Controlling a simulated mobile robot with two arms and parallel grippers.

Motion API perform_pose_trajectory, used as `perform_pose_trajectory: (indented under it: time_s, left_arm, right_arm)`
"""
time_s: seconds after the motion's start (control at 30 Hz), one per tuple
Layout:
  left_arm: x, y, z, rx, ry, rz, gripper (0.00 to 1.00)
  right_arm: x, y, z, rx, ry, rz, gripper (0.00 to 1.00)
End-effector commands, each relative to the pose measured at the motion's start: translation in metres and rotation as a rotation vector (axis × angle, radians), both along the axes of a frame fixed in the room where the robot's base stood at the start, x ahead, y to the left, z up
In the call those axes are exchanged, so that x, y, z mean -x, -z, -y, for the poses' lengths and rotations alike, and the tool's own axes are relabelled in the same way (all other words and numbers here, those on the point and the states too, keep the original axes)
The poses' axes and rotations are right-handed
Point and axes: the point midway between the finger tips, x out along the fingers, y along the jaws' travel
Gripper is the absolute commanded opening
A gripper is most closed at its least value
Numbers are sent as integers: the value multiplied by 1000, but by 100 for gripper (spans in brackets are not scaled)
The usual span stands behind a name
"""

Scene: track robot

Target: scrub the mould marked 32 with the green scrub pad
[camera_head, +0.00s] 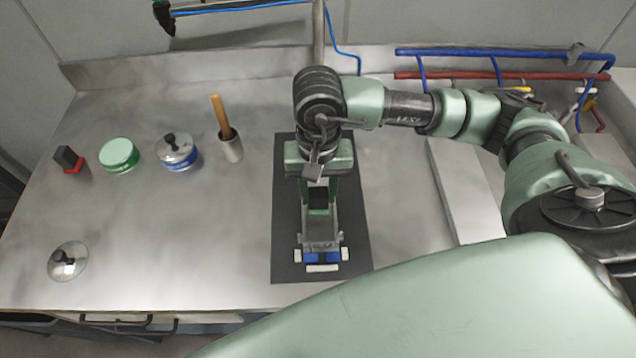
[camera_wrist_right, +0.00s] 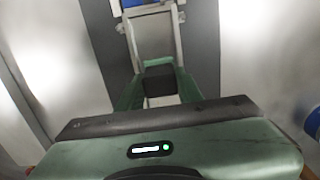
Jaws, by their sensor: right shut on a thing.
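My right gripper (camera_head: 318,203) points down over the black mat (camera_head: 288,240), shut on a dark block (camera_head: 318,196). The block also shows between the green fingers in the right wrist view (camera_wrist_right: 160,79). A green edge shows just under it in the head view, but I cannot tell pad from fingertips. A grey metal mould (camera_head: 321,234) lies on the mat under and in front of the gripper, with blue and white pieces at its near end. It also shows in the right wrist view (camera_wrist_right: 152,38). No number is readable. Contact between block and mould cannot be told. My left gripper is out of view.
A loose lid (camera_head: 68,261) lies near the front. The counter between is clear.

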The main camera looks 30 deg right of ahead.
Motion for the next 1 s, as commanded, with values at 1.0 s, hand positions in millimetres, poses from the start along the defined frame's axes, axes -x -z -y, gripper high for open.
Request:
perform_pose_trajectory:
  time_s: [1.0]
  left_arm:
    - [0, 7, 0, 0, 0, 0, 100]
  right_arm:
    - [28, 3, -12, 1, -1, -7, 3]
